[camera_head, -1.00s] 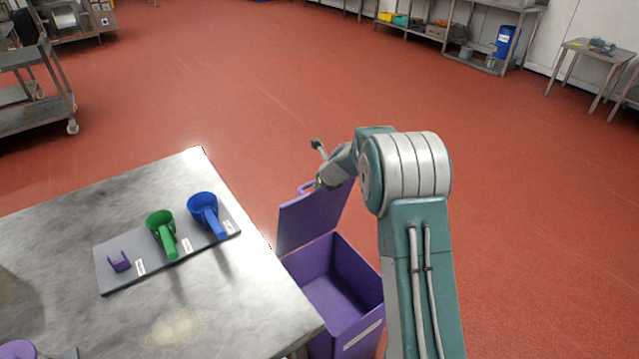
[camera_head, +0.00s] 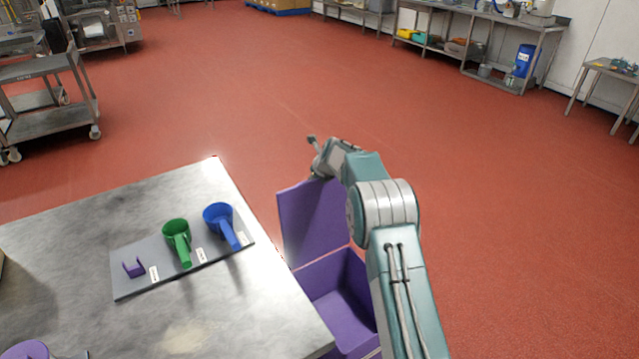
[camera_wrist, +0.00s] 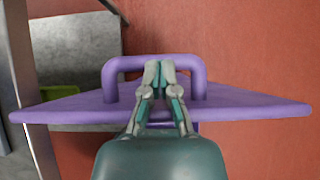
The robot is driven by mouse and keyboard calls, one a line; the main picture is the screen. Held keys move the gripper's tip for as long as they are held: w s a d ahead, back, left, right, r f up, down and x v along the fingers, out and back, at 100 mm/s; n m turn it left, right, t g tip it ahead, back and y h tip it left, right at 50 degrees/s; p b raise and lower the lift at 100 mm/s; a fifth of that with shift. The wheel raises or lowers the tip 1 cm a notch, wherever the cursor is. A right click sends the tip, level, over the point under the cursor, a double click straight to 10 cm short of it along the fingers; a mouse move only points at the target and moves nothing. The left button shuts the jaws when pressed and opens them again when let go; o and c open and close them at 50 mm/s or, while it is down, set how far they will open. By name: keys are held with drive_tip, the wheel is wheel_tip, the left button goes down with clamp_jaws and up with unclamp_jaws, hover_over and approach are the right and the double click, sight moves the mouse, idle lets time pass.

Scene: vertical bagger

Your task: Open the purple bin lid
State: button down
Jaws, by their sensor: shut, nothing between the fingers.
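The purple bin (camera_head: 345,295) stands on the floor at the right side of the metal table, partly hidden by my arm. Its purple lid (camera_head: 310,222) is raised and stands nearly upright, with the bin's inside showing. In the wrist view the lid (camera_wrist: 245,104) is seen nearly edge-on, with its purple handle (camera_wrist: 130,64) rising from it. My gripper (camera_wrist: 159,66) is shut, its fingertips together at the handle, between the handle's two posts. Nothing shows between the fingers. In the head view my gripper is at the lid's upper edge, mostly hidden by my wrist.
The metal table (camera_head: 80,225) is close on the left. A grey board (camera_head: 150,287) on it holds a green scoop (camera_head: 177,235), a blue scoop (camera_head: 219,217) and a small purple piece (camera_head: 133,268). The red floor beyond and to the right is clear.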

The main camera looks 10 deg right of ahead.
drive_tip(key=shift+w+a, duration=0.25)
drive_tip(key=shift+w, duration=0.25)
drive_tip(key=s+d+r+n+h, duration=0.1)
drive_tip(key=s+r+n, duration=0.7)
drive_tip(key=s+r, duration=0.55)
drive_tip(key=s+d+r+n, duration=0.1)
drive_tip(key=s+r+n, duration=0.75)
drive_tip(key=s, duration=0.75)
drive_tip(key=s+d+f+n+g+h, duration=0.1)
drive_tip(key=s+d+f+n, duration=0.1)
drive_tip(key=s+n, duration=1.3)
drive_tip(key=s, duration=1.1)
drive_tip(key=shift+s+h, duration=0.2)
drive_tip(key=shift+h, duration=0.2)
